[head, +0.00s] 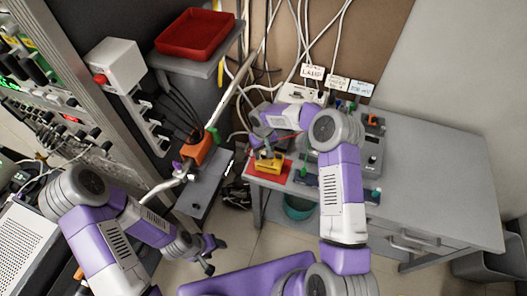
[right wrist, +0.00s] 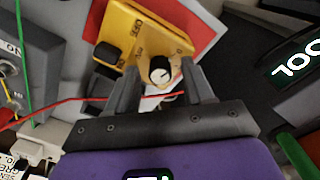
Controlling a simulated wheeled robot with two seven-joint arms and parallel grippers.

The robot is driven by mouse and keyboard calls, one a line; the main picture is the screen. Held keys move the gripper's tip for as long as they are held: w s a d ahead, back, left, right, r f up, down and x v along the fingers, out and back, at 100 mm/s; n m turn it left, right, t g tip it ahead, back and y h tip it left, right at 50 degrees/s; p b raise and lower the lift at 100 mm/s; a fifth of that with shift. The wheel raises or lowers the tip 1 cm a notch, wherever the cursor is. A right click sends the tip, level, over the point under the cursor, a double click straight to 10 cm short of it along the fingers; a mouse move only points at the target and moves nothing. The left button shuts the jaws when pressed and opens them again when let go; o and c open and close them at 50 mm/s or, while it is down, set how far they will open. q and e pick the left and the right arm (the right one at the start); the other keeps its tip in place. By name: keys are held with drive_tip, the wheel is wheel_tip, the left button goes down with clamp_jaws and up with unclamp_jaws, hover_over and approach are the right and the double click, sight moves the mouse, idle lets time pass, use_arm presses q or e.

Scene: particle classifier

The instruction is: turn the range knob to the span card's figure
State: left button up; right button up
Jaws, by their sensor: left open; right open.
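The yellow box (head: 268,163) lies on a red mat (head: 284,174) at the desk's left end. My left gripper (head: 207,254) is open and empty, low in front of the desk. I cannot identify the span card.
Label cards, one reading LAMP (head: 313,72), stand at the desk's back among cables. The desk's right side (head: 440,185) is clear.

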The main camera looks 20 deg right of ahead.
drive_tip(key=shift+c, duration=0.3)
clamp_jaws()
drive_tip(key=shift+f+m+b, duration=0.15)
drive_tip(key=shift+m+b, duration=0.9)
drive_tip(key=shift+m, duration=0.05)
drive_tip(key=shift+m+b, duration=0.55)
drive_tip(key=shift+m, duration=0.35)
drive_tip(key=shift+m+b, duration=0.55)
drive_tip(key=shift+m, duration=0.55)
drive_tip(key=shift+m+b, duration=0.35)
drive_tip(key=shift+m, duration=0.85)
